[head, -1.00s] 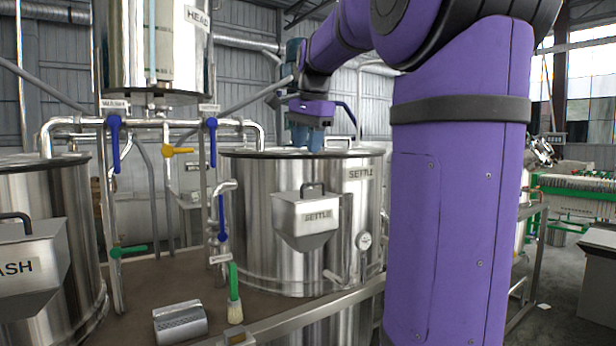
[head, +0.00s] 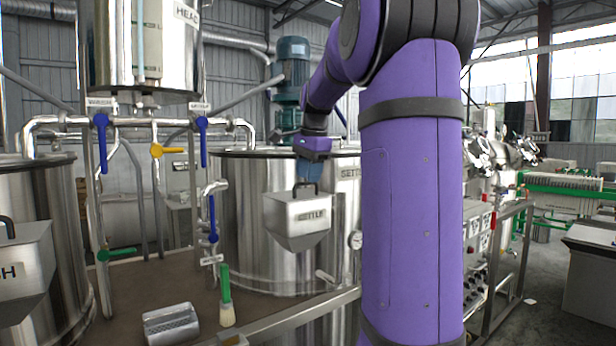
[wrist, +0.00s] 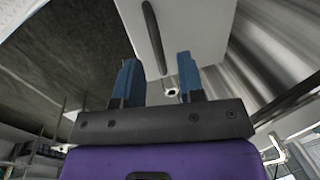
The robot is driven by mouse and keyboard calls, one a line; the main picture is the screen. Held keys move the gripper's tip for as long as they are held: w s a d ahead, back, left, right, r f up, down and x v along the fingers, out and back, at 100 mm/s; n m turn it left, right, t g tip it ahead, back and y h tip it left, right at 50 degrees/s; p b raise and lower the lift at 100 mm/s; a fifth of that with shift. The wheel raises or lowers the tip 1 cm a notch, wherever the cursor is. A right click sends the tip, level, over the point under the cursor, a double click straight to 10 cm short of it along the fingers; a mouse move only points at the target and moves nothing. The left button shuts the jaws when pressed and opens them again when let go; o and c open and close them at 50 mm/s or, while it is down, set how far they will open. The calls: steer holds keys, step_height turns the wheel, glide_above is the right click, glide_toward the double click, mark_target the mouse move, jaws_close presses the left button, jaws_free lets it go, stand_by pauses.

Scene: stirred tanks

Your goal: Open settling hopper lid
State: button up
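The settling hopper (head: 298,222) is a steel box marked SETTLE on the front wall of the settling tank (head: 245,225). Its lid lies flat and shut on top, with a dark bar handle (head: 305,189). My gripper (head: 308,178) is just above and behind the handle in the head view, pointing down. In the wrist view my gripper (wrist: 158,75) has its two blue fingers apart with nothing between them. The handle (wrist: 154,38) shows beyond the fingertips, roughly between them, over the pale lid (wrist: 195,35).
A wash tank (head: 45,250) with its own hopper (head: 22,265) stands at left. Blue-handled valves (head: 212,218) and pipes are left of the settling tank.

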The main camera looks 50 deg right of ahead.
steer(key=shift+w+f, duration=0.1)
steer(key=shift+f, duration=0.5)
jaws_close()
steer(key=shift+r, duration=0.1)
